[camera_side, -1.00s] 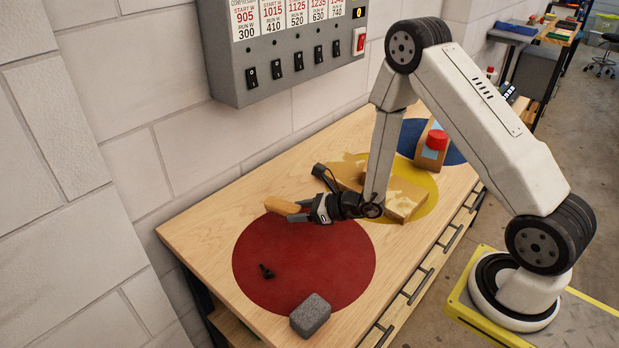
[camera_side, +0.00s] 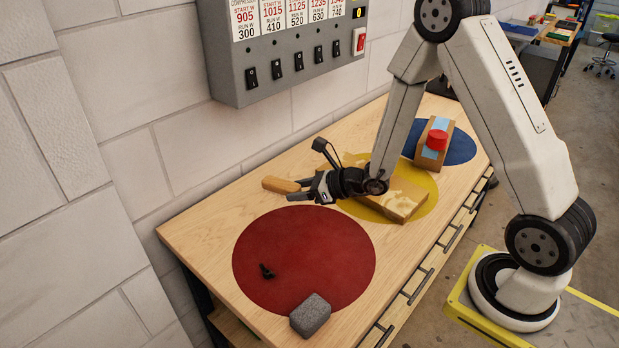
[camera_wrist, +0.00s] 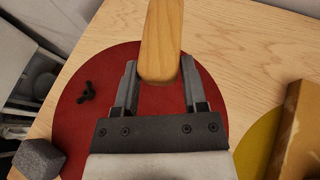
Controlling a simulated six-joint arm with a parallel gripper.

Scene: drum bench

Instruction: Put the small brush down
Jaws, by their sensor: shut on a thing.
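The small brush shows as a tan wooden piece (camera_side: 281,185) at my gripper (camera_side: 306,190) in the side view. In the wrist view the wood (camera_wrist: 161,38) lies between the fingertips of my gripper (camera_wrist: 159,74) and runs out past the top edge. My gripper is shut on it. No bristles show in either view. The brush is over the plain bench top near the wall, just beyond the red disc (camera_side: 325,255). I cannot tell whether it touches the wood.
A grey block (camera_side: 310,315) and a small black part (camera_side: 266,271) are on or by the red disc. A cardboard-coloured box (camera_side: 400,202) lies on the yellow disc (camera_side: 424,191). A red-capped item (camera_side: 436,141) stands on the blue disc (camera_side: 461,148). A switch panel (camera_side: 285,70) hangs above.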

